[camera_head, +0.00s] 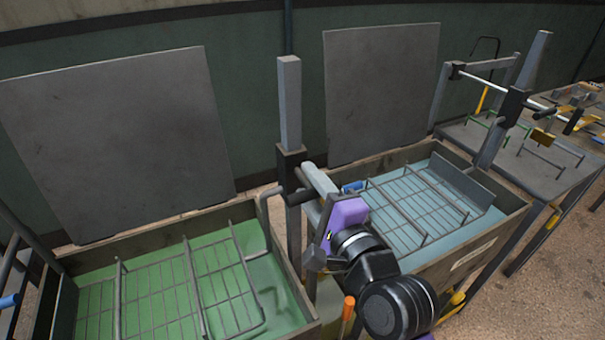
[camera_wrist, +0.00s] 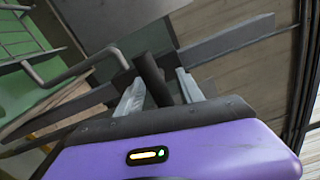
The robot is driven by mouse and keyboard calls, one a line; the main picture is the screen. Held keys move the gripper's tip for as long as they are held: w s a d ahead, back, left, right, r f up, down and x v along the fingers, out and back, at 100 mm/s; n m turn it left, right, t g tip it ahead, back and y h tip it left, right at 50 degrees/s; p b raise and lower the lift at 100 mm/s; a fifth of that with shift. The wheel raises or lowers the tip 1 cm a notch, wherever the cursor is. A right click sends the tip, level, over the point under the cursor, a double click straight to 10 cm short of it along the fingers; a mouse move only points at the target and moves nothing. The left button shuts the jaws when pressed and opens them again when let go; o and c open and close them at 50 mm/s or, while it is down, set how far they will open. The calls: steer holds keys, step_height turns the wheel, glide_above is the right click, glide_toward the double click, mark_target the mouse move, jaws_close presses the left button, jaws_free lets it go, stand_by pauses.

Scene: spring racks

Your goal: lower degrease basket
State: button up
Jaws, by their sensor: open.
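A left tank (camera_head: 292,290) holds green liquid, with a wire basket (camera_head: 186,262) at or near its surface. A right tank (camera_head: 398,163) holds blue liquid and another wire basket (camera_head: 404,236). I cannot tell which basket is the degrease one. Between the tanks stands a grey post (camera_head: 289,100) with a black carriage (camera_head: 291,172). My purple gripper (camera_head: 310,190) is beside this carriage. In the wrist view its pale fingers are open on either side of a dark round bar (camera_wrist: 150,74). Contact with the bar cannot be told.
Two grey panels (camera_head: 120,140) (camera_head: 380,90) stand behind the tanks. A second post (camera_head: 525,70) with a carriage rises right of the blue tank. A cluttered table (camera_head: 545,183) stands at the far right. A blue-tipped rod (camera_head: 352,186) lies close to my gripper.

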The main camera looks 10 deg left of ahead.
steer(key=shift+x, duration=1.35)
jaws_close()
stand_by(0.4)
